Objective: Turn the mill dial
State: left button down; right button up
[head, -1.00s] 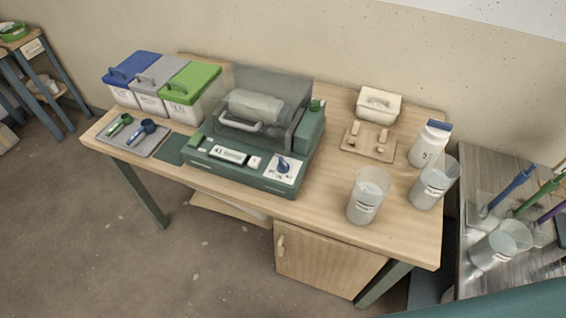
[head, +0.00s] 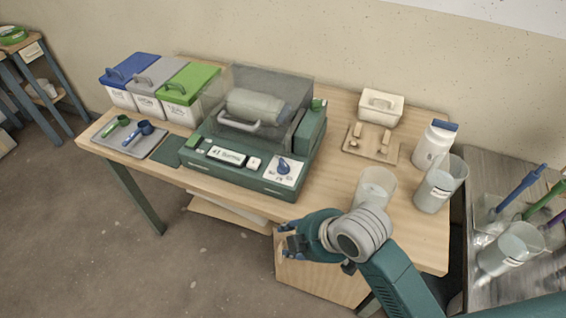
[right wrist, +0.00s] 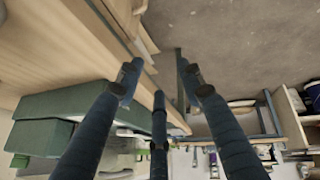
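The green mill (head: 246,168) stands on the wooden table, with a pale jar under its clear cover. Its dial (head: 284,167) is a small blue knob on a white plate at the front right. My right gripper (head: 290,243) is in front of the table edge, below and apart from the dial. In the right wrist view its blue fingers (right wrist: 160,85) are spread with nothing between them. A green body, apparently the mill, shows at left there (right wrist: 45,122); the dial cannot be made out. My left gripper is not in view.
A clear beaker (head: 376,187) stands partly behind my right arm. Another beaker (head: 434,192) and a white bottle (head: 433,148) stand to its right. A small wooden tray (head: 371,151) lies behind. Three lidded bins (head: 147,103) and a grey tray (head: 155,145) with scoops are at left.

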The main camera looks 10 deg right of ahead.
jog(key=w+a+r+n, duration=0.3)
jog(key=a+r+n, duration=0.1)
jog(key=n, duration=0.2)
jog(key=n+h, duration=0.2)
jog(key=n, duration=1.8)
send_near(282, 164)
jog(key=shift+g, duration=0.4)
jog(key=x, duration=0.6)
jog(key=p+x, duration=0.1)
jog(key=x, duration=0.2)
jog(key=shift+w+r, duration=0.15)
jog(key=shift+w, duration=0.2)
jog(key=shift+c, duration=0.3)
grip_shut()
